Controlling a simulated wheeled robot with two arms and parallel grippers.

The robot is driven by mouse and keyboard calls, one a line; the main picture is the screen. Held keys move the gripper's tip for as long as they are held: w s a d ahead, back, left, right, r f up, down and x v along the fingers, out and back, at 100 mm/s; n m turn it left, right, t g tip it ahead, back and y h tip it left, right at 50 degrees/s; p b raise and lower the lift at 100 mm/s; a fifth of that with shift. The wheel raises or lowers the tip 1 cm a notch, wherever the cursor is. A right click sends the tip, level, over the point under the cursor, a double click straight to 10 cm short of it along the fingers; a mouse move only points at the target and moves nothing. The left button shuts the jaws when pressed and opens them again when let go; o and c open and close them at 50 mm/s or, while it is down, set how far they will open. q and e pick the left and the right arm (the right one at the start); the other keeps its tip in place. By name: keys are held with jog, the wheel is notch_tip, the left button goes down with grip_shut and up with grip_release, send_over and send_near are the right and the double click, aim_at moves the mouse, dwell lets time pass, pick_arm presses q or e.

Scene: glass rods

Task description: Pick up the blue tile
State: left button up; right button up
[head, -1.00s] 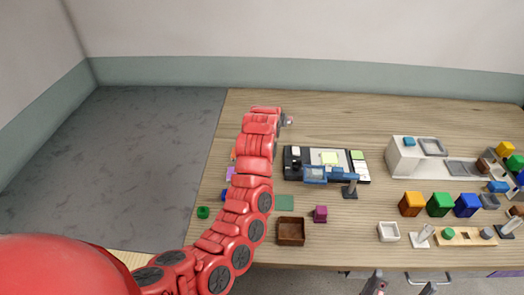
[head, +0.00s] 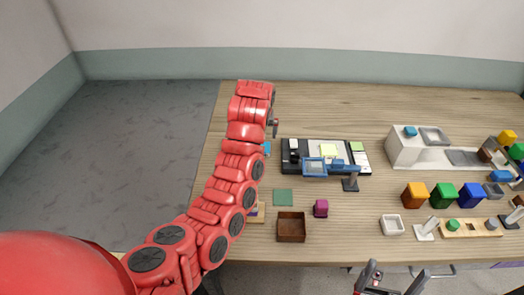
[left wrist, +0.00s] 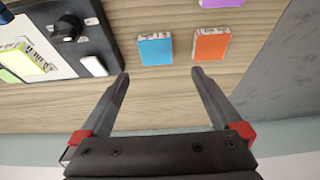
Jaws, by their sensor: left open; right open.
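The blue tile (left wrist: 155,49) lies flat on the wooden table in the left wrist view, ahead of and between my left gripper's fingertips (left wrist: 160,73). The fingers are open, empty and apart from it. In the head view a small part of the blue tile (head: 267,147) shows beside my red left arm. My left gripper (head: 273,128) is mostly hidden behind the arm there. My right gripper (head: 388,278) is open and empty at the bottom edge of the head view, before the table's front edge.
An orange tile (left wrist: 211,44) lies close to the right of the blue one, with a purple tile (left wrist: 222,3) above it. A brown box (head: 291,228) and green mat (head: 283,196) lie nearer.

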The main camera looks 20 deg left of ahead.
pick_arm(q)
jog(key=p+x, duration=0.1)
jog(key=x, duration=0.2)
jog(key=shift+w+f, duration=0.2)
jog(key=shift+f, duration=0.15)
jog(key=x, duration=0.1)
jog(key=p+x, duration=0.2)
jog(key=x, duration=0.1)
jog(key=shift+s+d+f, duration=0.1)
jog(key=shift+d+f, duration=0.05)
jog(key=shift+d, duration=0.15)
jog(key=shift+f, duration=0.6)
jog(key=c, duration=1.5)
